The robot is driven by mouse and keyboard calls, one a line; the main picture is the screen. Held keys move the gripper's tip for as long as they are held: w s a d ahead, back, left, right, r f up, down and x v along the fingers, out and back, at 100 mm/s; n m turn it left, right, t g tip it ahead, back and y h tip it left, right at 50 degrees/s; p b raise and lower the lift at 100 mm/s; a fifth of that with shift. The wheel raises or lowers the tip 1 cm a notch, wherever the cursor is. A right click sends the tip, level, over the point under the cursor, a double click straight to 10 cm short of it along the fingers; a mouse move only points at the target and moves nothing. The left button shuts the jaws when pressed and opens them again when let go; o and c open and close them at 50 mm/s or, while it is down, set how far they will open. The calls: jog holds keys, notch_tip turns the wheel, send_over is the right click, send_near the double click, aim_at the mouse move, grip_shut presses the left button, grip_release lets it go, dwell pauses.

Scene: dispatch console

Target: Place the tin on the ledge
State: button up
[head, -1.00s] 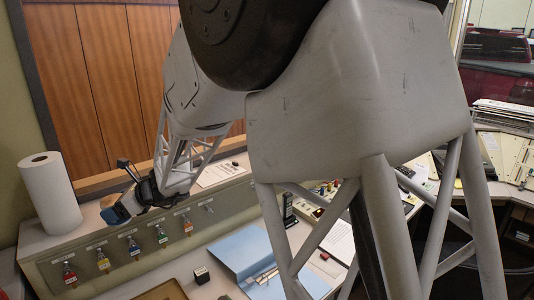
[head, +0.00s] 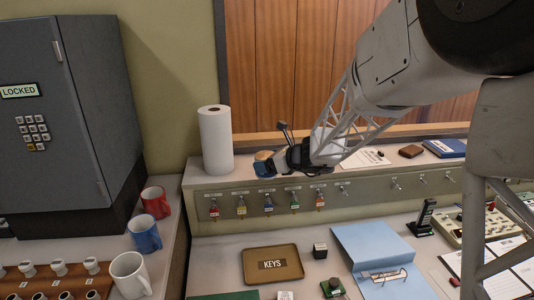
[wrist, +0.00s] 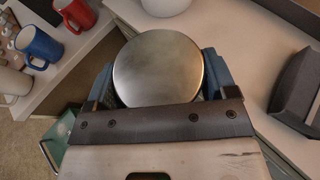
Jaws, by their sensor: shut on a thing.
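The tin (wrist: 158,68) shows its round, brushed-metal lid in the wrist view, between the two blue fingers of my gripper (wrist: 158,80). In the head view only a small tan part of the tin (head: 263,155) shows above the blue fingertips of my gripper (head: 266,166). My gripper is shut on the tin. The ledge (head: 231,178) is the pale shelf along the top of the key-hook panel. My gripper and the tin are at its left part, right of the paper roll. I cannot tell whether the tin touches the ledge.
A white paper roll (head: 215,140) stands close by on the ledge. Papers (head: 365,158), a brown wallet-like item (head: 411,151) and a blue book (head: 446,148) lie farther right. Mugs (head: 144,235) stand on the left counter.

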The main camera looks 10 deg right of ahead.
jog(key=w, duration=0.5)
jog(key=w+f, duration=0.1)
jog(key=w, duration=0.3)
jog(key=w+a, duration=0.1)
jog(key=w, duration=0.4)
jog(key=shift+w+a+f, duration=0.1)
jog(key=shift+w+f, duration=0.05)
jog(key=shift+w, duration=0.15)
jog(key=shift+f, duration=0.1)
jog(key=shift+f, duration=1.65)
jog(key=shift+f, duration=0.15)
jog(key=o, duration=1)
jog(key=shift+c, duration=0.2)
